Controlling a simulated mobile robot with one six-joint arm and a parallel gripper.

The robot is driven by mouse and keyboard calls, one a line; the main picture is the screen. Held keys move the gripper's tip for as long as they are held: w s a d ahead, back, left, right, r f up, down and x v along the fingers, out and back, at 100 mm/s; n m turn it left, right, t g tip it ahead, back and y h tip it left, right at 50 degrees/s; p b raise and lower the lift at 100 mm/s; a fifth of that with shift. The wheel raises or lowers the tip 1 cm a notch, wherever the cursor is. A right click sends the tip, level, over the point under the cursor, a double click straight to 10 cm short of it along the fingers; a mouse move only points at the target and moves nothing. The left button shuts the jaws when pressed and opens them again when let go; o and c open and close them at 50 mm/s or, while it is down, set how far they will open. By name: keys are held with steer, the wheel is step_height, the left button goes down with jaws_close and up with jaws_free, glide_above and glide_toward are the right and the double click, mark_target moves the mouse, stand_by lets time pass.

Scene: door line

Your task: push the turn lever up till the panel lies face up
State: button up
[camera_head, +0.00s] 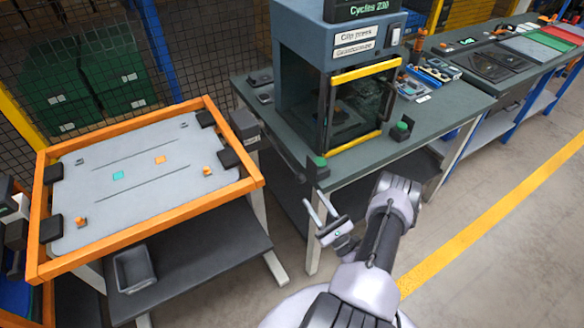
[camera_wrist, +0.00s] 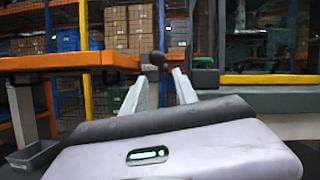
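The grey panel (camera_head: 140,195) lies flat inside an orange frame (camera_head: 150,220) at the left of the head view. Its upward side shows a teal square, an orange square, two thin lines and small orange fittings. A dark block (camera_head: 244,125) sits at the frame's right side.
A green-grey workbench (camera_head: 440,110) with a press cabinet (camera_head: 335,75) stands right of the frame. Green-topped buttons (camera_head: 319,162) sit at its front edge. A dark shelf with a grey bin (camera_head: 133,270) lies below the panel. Floor is open to the right.

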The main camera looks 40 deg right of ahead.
mark_target(292, 167)
steer(key=b+x, duration=0.3)
steer(key=x, duration=1)
steer(key=shift+w+a+b, duration=0.1)
steer(key=shift+w+b, duration=0.1)
steer(key=shift+b, duration=0.1)
jaws_close()
stand_by(0.7)
